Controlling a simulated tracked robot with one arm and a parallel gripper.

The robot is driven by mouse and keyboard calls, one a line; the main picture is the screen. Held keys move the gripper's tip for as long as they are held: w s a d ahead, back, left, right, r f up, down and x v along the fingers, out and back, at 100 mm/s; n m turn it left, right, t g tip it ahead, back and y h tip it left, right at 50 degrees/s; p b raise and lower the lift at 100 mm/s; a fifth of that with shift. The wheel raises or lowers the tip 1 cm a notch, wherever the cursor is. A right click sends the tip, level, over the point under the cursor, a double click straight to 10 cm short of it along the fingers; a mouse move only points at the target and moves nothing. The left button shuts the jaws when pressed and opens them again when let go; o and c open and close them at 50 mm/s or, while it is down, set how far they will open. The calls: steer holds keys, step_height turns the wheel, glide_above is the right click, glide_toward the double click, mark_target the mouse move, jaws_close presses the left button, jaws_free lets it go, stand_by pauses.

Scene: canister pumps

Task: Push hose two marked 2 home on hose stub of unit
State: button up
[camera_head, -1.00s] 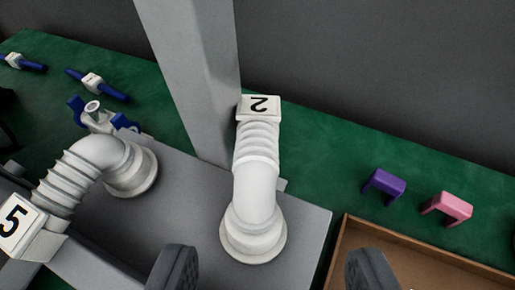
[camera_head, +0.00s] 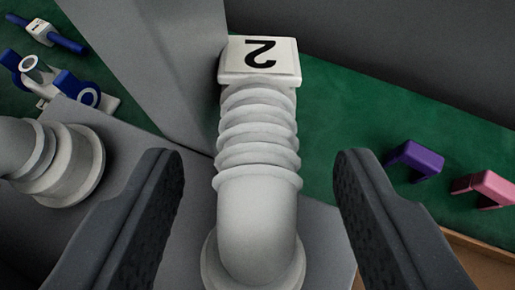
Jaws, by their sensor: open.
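The hose marked 2 (camera_head: 257,145) is a white ribbed hose with a square label block (camera_head: 260,60) at its far end, the 2 upside down in the picture. Its near end bends down as a smooth elbow into a round collar (camera_head: 212,270) on the grey unit (camera_head: 320,245). Whether the hose is fully seated there I cannot tell. My gripper (camera_head: 260,165) is open, one dark finger on each side of the hose, with visible gaps to both. The hose stub itself is hidden.
A grey post (camera_head: 150,60) rises close behind and left of the hose. Another white hose fitting (camera_head: 65,165) is at left. Blue-handled valve parts (camera_head: 50,75) lie beyond it. Purple (camera_head: 415,160) and pink (camera_head: 485,188) clips and a brown box (camera_head: 485,260) are at right on green.

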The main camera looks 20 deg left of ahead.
jaws_close()
